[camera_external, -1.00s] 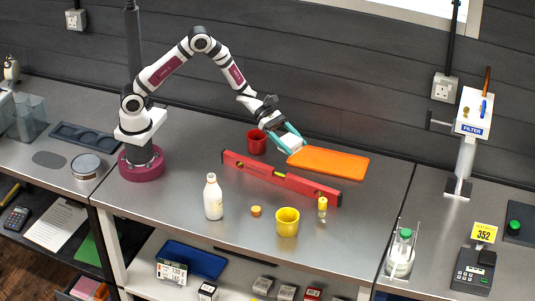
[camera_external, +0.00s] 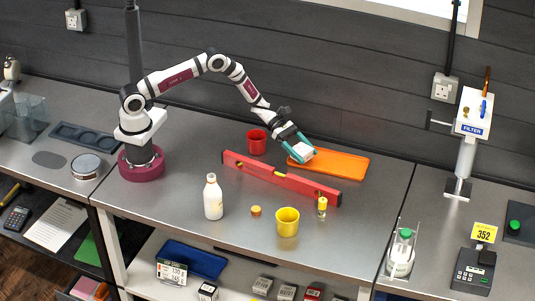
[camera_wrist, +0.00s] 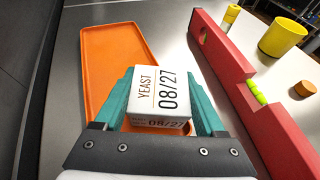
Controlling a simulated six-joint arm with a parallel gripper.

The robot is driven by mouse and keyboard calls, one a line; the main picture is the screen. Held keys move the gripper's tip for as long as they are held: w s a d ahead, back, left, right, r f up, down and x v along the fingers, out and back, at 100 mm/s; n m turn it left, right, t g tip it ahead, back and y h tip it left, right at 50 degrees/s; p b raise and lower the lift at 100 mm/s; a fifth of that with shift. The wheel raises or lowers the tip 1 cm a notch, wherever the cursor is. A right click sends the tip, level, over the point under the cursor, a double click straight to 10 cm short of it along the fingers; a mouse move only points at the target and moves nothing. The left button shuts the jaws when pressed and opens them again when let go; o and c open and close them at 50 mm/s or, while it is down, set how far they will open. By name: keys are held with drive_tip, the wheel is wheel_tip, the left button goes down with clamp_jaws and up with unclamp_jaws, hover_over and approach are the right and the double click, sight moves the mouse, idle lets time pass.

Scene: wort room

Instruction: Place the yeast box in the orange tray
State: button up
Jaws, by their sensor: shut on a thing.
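The yeast box (camera_wrist: 160,92) is white, with "YEAST 08/27" printed on it in the wrist view. My gripper (camera_external: 299,150) has teal fingers shut on the two sides of the box (camera_external: 303,152). The orange tray (camera_external: 345,162) lies flat on the bench. In the external view the box is at the tray's left end. In the wrist view the tray (camera_wrist: 97,68) extends ahead and left of the box, and a bit of its orange edge shows beneath the box. I cannot tell whether the box touches the tray.
A red spirit level (camera_external: 260,174) lies just in front of the tray. A red mug (camera_external: 257,143) stands left of the gripper. A white bottle (camera_external: 213,198), a yellow mug (camera_external: 287,222) and a small yellow bottle (camera_external: 322,207) stand nearer the front edge.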

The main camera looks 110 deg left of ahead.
drive_tip(key=shift+f, duration=0.4)
drive_tip(key=o, duration=1.4)
drive_tip(key=shift+r, duration=0.25)
drive_tip(key=r+v, duration=0.1)
drive_tip(key=v, duration=1.1)
drive_tip(key=d+r+m+g+h, duration=0.3)
drive_tip(key=d+r+m, duration=0.35)
drive_tip(key=d, duration=0.45)
drive_tip(key=s+d+r+m+g, duration=0.3)
drive_tip(key=s+d+m+g, duration=0.1)
drive_tip(key=s+d+m, duration=0.3)
drive_tip(key=s+d+r+m+g, duration=0.3)
drive_tip(key=s+d+m+g, duration=0.15)
drive_tip(key=d+m, duration=0.3)
drive_tip(key=s+m+y, duration=0.3)
drive_tip(key=s+m, duration=0.2)
drive_tip(key=s+a+r+m+y, duration=0.1)
drive_tip(key=s+m+y, duration=0.2)
drive_tip(key=s+m, duration=0.2)
drive_tip(key=s+a+m+g+y, duration=0.1)
drive_tip(key=s+m+y, duration=0.3)
drive_tip(key=s+m, duration=0.2)
drive_tip(key=shift+s+r, duration=0.4)
drive_tip(key=shift+s, duration=0.35)
